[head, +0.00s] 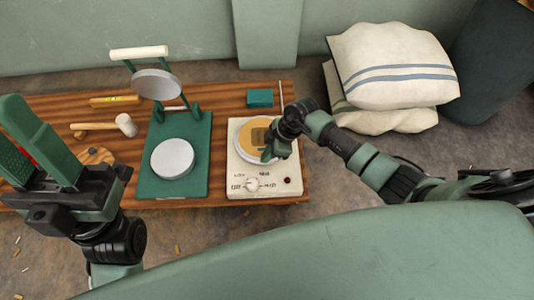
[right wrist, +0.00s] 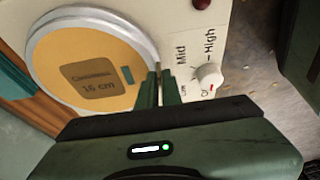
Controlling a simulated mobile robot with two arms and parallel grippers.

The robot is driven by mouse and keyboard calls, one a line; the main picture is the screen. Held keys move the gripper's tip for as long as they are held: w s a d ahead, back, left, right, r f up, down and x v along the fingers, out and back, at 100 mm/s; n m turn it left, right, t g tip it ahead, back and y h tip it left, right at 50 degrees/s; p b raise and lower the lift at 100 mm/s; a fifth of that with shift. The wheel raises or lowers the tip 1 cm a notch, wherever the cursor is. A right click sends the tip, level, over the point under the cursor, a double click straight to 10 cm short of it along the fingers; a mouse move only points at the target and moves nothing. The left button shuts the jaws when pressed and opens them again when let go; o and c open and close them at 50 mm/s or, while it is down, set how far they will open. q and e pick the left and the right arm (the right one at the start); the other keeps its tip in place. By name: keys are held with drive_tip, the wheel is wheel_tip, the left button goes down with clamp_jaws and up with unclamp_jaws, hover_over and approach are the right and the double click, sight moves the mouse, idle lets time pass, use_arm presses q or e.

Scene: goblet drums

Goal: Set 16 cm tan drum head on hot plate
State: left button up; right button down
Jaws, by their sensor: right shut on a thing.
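The tan drum head (head: 251,134) is a flat tan disc over the round plate of the cream hot plate (head: 238,186). In the right wrist view the drum head (right wrist: 66,52) shows a brown label reading 16 cm, with a pale rim around the tan. I cannot tell whether it rests on the plate or hangs just above it. My right gripper (head: 268,154) is shut on the drum head's near right edge; its fingers also show in the right wrist view (right wrist: 160,88). My left gripper (head: 18,135) is open and empty at the left.
A green press (head: 200,180) with a white handle and round discs stands left of the hot plate (right wrist: 182,30). A mallet (head: 125,125), a yellow-marked tool (head: 115,101) and a teal block (head: 260,98) lie on the wooden table (head: 225,92). Striped cushions (head: 395,65) lie behind right.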

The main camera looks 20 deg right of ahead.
drive_tip(key=shift+r+p, duration=0.15)
drive_tip(key=shift+p, duration=0.35)
drive_tip(key=shift+f+p, duration=0.3)
drive_tip(key=c, duration=1.5)
unclamp_jaws()
